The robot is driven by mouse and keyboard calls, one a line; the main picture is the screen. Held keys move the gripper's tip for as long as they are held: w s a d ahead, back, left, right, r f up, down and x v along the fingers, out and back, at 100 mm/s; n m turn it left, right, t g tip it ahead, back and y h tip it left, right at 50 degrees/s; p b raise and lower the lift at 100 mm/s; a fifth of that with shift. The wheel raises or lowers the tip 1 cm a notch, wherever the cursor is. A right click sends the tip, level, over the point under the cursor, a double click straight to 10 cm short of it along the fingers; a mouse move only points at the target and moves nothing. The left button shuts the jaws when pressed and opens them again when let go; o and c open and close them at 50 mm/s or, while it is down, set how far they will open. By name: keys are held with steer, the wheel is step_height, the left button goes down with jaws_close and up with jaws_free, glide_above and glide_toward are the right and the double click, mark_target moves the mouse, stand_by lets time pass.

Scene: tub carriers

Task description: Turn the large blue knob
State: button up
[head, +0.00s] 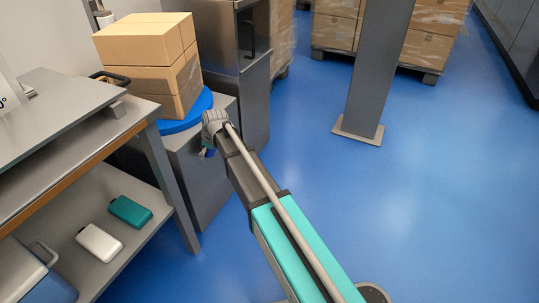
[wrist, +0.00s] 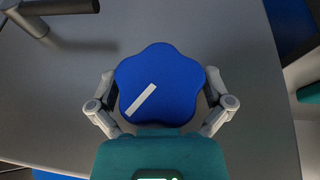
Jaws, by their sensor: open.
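The large blue knob (wrist: 175,75) has a lobed rim and a white line on its face, slanting from lower left to upper right. It is mounted on a grey panel (wrist: 235,50) in the wrist view. My gripper (wrist: 160,92) is open, with one finger at the left and one at the right of the knob. Whether the fingers touch its rim I cannot tell. In the head view my gripper (head: 207,150) is at the grey cabinet (head: 200,180), and the knob cannot be made out clearly there.
Cardboard boxes (head: 145,42) stand on a blue round plate (head: 190,122) on the cabinet. A workbench (head: 60,115) at left has a teal case (head: 130,211) and a white case (head: 99,243) on its lower shelf. A dark handle (wrist: 60,7) sticks out near the knob.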

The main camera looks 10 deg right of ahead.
steer(key=shift+w+g+y, duration=0.1)
steer(key=shift+g+y, duration=0.4)
steer(key=shift+r, duration=0.3)
steer(key=p+v, duration=1.3)
steer(key=s+d+m+g+h, duration=0.1)
steer(key=s+d+m+h, duration=0.2)
steer(key=s+d+m, duration=0.4)
steer(key=s+d, duration=0.8)
steer(key=s, duration=0.2)
steer(key=shift+s+f+m+h, duration=0.3)
steer(key=shift+f+m, duration=0.05)
steer(key=shift+m, duration=0.05)
steer(key=shift+w+a, duration=0.1)
steer(key=w+a+r+n+t+y, duration=0.1)
steer(key=w+a+n+t, duration=0.3)
steer(key=w+a+n, duration=0.4)
steer(key=w+a, duration=0.5)
steer(key=a, duration=0.4)
steer(key=shift+r+b, duration=0.25)
steer(key=shift+b, duration=0.05)
steer(key=shift+w+f, duration=0.1)
steer(key=shift+f, duration=0.05)
